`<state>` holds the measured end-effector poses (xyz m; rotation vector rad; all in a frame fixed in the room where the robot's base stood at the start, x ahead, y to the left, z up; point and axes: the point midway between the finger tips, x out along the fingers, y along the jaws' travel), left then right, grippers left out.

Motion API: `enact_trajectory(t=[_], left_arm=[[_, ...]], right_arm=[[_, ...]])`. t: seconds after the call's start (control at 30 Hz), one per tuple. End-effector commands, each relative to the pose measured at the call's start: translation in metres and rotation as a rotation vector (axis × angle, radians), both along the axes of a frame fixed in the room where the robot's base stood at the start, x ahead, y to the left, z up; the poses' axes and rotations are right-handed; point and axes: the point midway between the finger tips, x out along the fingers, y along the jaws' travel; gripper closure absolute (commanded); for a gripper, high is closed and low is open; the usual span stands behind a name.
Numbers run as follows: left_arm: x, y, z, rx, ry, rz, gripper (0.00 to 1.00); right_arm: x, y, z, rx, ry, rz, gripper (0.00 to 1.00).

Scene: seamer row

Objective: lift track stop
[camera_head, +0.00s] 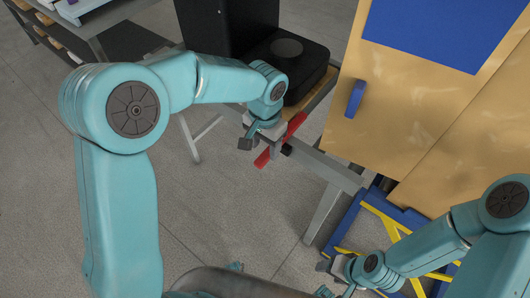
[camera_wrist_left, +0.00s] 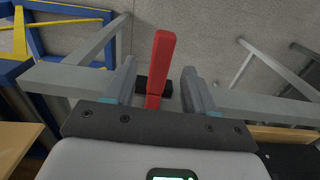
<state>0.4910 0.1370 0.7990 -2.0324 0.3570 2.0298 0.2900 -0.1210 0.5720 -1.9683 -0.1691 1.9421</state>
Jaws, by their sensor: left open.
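The track stop appears to be the red bar (camera_head: 296,124) at the end of the metal bench frame, partly hidden by my left gripper (camera_head: 264,144). In the left wrist view the red bar (camera_wrist_left: 161,62) stands between the two fingers of my left gripper (camera_wrist_left: 159,82). The fingers are open, with a gap on each side of the bar. A small black block (camera_wrist_left: 144,87) sits at the bar's lower part. My right gripper (camera_head: 324,277) is low at the bottom of the head view, away from the bar; its jaw opening is unclear.
A black machine (camera_head: 298,58) stands on the bench just behind the bar. A tan cabinet (camera_head: 400,100) with a blue handle (camera_head: 355,98) is to the right. A blue and yellow frame (camera_head: 385,212) lies below it. Open grey floor (camera_head: 225,215) is in front.

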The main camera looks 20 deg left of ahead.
Motion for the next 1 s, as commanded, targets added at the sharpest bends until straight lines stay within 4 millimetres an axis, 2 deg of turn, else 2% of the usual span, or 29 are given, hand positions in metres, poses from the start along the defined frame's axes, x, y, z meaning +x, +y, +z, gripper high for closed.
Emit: enact_trajectory(t=[0.03, 0.2, 0.57, 0.6, 0.67, 0.73, 0.77, 1.0], left_arm=[[0.0, 0.001, -0.011, 0.001, 0.004, 0.0, 0.45], [0.002, 0.001, -0.032, 0.001, 0.002, 0.001, 0.45], [0.004, 0.001, -0.038, 0.0, 0.0, 0.001, 0.45], [0.004, 0.001, -0.038, 0.0, 0.0, 0.001, 0.51], [0.004, 0.001, -0.038, 0.0, 0.0, 0.001, 0.71], [0.004, 0.001, -0.038, 0.0, 0.0, 0.001, 0.94], [0.004, 0.001, -0.038, 0.0, 0.0, 0.001, 1.0], [0.004, 0.001, -0.04, -0.003, -0.008, 0.001, 1.0]], right_arm=[[0.0, 0.0, -0.002, 0.0, 0.0, 0.0, 0.41], [0.0, 0.0, -0.004, 0.0, 0.0, 0.0, 0.41], [0.0, 0.0, -0.005, 0.0, 0.0, 0.0, 0.41], [0.0, 0.0, -0.005, 0.0, 0.0, 0.0, 0.41], [0.0, 0.0, -0.005, 0.0, 0.0, 0.0, 0.41], [0.0, 0.0, -0.005, 0.0, 0.0, 0.0, 0.41], [0.0, 0.0, -0.005, 0.0, 0.0, 0.0, 0.41], [0.0, 0.0, -0.009, 0.0, 0.0, 0.0, 0.41]])
